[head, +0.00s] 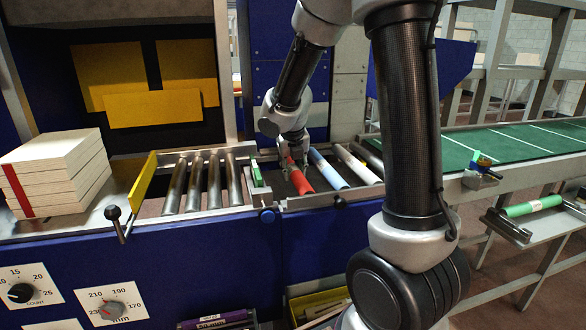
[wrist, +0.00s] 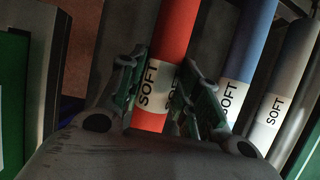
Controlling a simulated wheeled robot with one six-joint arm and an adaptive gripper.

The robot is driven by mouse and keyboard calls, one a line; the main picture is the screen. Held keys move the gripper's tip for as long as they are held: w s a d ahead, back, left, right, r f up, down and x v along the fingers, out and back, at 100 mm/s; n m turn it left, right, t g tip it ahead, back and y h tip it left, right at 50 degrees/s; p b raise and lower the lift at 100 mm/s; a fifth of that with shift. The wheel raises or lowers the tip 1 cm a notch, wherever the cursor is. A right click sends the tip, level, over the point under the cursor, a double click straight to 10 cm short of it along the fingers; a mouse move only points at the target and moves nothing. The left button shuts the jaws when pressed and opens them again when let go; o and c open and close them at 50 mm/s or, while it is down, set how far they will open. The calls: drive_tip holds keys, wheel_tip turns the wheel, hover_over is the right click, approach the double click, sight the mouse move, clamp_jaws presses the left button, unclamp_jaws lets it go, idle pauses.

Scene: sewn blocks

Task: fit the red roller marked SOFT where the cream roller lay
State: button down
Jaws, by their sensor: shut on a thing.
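The red roller (head: 300,180) lies among the roller beds of the blue machine, left of a blue roller (head: 329,168). In the wrist view the red roller (wrist: 174,30) has a white band reading SOFT and stands between the two fingers of my gripper (wrist: 160,95). My gripper (head: 293,158) is shut on it, pointing down from above. I cannot tell whether the roller is seated or slightly raised. A pale roller (head: 357,163), also marked SOFT in the wrist view (wrist: 285,85), lies right of the blue one. I see no roller that is clearly cream.
Bare metal rollers (head: 212,182) lie to the left. A green strip (head: 257,173) stands just left of the red roller. A green roller (head: 532,206) lies on a side tray at right, below the green belt (head: 510,144). A paper stack (head: 58,170) stands far left.

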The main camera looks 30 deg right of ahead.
drive_tip(key=shift+f, duration=0.15)
drive_tip(key=c, duration=1)
unclamp_jaws()
drive_tip(key=v, duration=1.2)
drive_tip(key=s+d+r+m+y, duration=0.1)
drive_tip(key=s+d+m+y, duration=0.1)
drive_tip(key=s+m, duration=2.2)
drive_tip(key=shift+r+m, duration=0.3)
drive_tip(key=shift+m, duration=4.7)
